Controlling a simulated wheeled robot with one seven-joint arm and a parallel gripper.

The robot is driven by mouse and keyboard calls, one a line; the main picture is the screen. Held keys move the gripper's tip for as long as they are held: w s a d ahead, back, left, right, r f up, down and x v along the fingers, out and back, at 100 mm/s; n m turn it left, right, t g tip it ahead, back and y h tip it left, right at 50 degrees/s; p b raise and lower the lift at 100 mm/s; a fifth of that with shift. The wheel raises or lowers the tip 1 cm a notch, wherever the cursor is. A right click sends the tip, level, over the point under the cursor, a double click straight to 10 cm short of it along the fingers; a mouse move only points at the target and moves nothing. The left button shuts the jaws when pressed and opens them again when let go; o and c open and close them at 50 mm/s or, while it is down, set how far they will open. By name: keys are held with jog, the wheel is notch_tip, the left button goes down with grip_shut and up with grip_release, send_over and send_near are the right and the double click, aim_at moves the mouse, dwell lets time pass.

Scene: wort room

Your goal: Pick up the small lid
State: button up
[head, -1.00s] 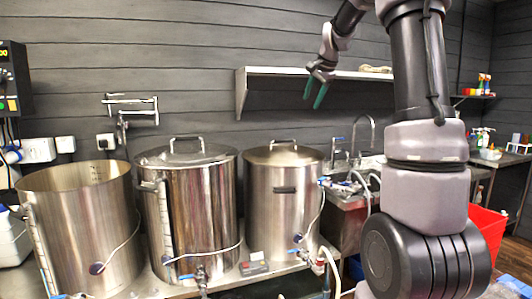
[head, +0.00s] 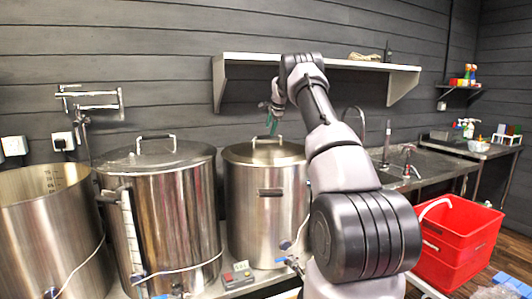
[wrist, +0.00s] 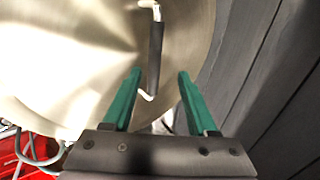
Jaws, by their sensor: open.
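The small lid (head: 240,154) sits on the right steel pot (head: 268,212) in the head view. It is a steel disc with an upright bar handle on top. My gripper (head: 273,120) is just above the handle, pointing down, with green fingers. In the wrist view the lid (wrist: 65,55) fills the upper left, and its dark-gripped handle (wrist: 155,55) runs between the fingertips of my open gripper (wrist: 160,75). The fingers stand on either side of the handle's lower end in that picture. I cannot tell how far above the lid they are.
A larger lid (head: 190,152) covers the middle pot (head: 185,210); the left pot (head: 45,235) is open. A wall shelf (head: 345,64) hangs close behind my arm. A red crate (head: 455,245) and a sink counter (head: 425,172) are at the right.

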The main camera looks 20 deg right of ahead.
aim_at(269, 137)
jog(key=x, duration=0.6)
jog(key=shift+s+d+f, duration=0.1)
jog(key=shift+s+f, duration=0.15)
jog(key=shift+s, duration=0.15)
grip_shut()
jog(key=shift+r, duration=0.15)
